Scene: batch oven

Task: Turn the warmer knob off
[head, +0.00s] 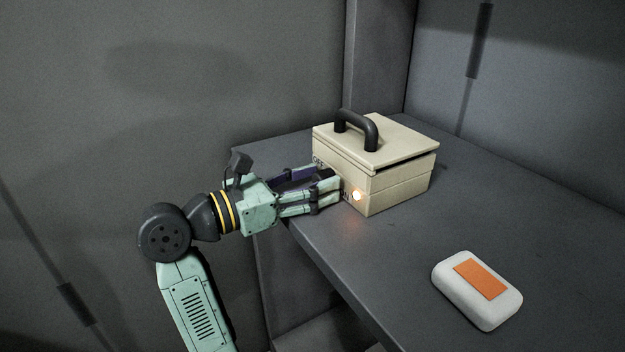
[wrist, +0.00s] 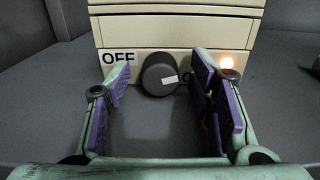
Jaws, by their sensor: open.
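The warmer (head: 397,185) is a cream box with a black handle on its lid, standing on a dark grey counter. An "OFF" label (wrist: 117,57) is left of the knob. A lit orange-white lamp (wrist: 226,62) is at its right; the lamp also shows in the head view (head: 357,196). My gripper (wrist: 163,88) is open, its purple-padded fingers either side of the knob with gaps.
A white rounded case with an orange patch (head: 480,281) lies on the counter (head: 375,290) at the front right. The counter's front edge runs below my gripper. Grey walls stand behind. The counter between warmer and case is clear.

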